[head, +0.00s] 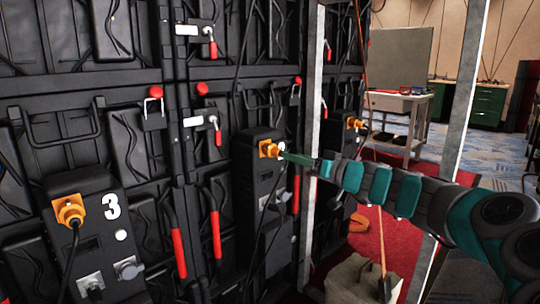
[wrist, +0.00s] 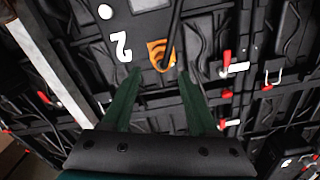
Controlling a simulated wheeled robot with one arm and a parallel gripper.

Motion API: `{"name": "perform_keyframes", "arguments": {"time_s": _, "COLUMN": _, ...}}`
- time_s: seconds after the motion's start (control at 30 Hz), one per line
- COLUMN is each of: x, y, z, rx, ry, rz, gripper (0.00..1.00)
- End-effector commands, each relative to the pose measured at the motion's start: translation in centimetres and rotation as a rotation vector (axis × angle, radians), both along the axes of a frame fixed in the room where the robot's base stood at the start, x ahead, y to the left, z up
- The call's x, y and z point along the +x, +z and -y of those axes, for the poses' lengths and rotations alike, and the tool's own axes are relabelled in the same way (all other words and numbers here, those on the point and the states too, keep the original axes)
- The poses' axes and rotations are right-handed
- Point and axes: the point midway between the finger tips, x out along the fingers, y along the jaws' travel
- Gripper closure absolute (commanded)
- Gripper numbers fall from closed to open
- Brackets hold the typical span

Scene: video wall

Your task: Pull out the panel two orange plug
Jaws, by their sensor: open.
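The panel two orange plug (head: 267,148) sits in the top of a black box on the video wall, with a dark cable running from it. In the wrist view the plug (wrist: 157,51) is beside an upside-down white number 2 (wrist: 121,46). My gripper (head: 283,155) reaches in from the right, its green fingertips close to the plug. In the wrist view my gripper (wrist: 158,74) is open, its two fingers apart and the plug just beyond and between the tips. I cannot tell if a finger touches it. In the head view the arm partly covers the box.
Another orange plug (head: 69,210) is on box number 3 at left, and one more (head: 354,123) is at right behind the grey metal post (head: 311,120). Red-handled levers (head: 213,225) stick out from the wall. A white table (head: 398,103) stands behind at right.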

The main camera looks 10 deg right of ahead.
Motion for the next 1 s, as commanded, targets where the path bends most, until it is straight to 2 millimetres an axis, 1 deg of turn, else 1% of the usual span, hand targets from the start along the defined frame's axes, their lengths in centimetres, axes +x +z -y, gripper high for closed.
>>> {"name": "perform_keyframes", "arguments": {"time_s": 0.13, "x": 1.6, "y": -0.1, "z": -1.6, "rx": -0.002, "ry": 0.008, "rz": -0.003, "gripper": 0.4}}
{"name": "perform_keyframes", "arguments": {"time_s": 0.4, "x": 4.7, "y": 0.0, "z": -3.8, "rx": -0.003, "ry": 0.005, "rz": -0.002, "gripper": 0.4}}
{"name": "perform_keyframes", "arguments": {"time_s": 0.6, "x": 5.6, "y": 0.0, "z": -4.5, "rx": -0.001, "ry": 0.006, "rz": -0.002, "gripper": 0.4}}
{"name": "perform_keyframes", "arguments": {"time_s": 0.83, "x": 5.6, "y": 0.0, "z": -4.5, "rx": -0.002, "ry": 0.007, "rz": -0.001, "gripper": 0.4}}
{"name": "perform_keyframes", "arguments": {"time_s": 0.87, "x": 5.6, "y": 0.0, "z": -4.5, "rx": -0.002, "ry": 0.007, "rz": -0.001, "gripper": 0.43}}
{"name": "perform_keyframes", "arguments": {"time_s": 1.0, "x": 5.6, "y": 0.0, "z": -4.5, "rx": -0.002, "ry": 0.006, "rz": -0.001, "gripper": 0.58}}
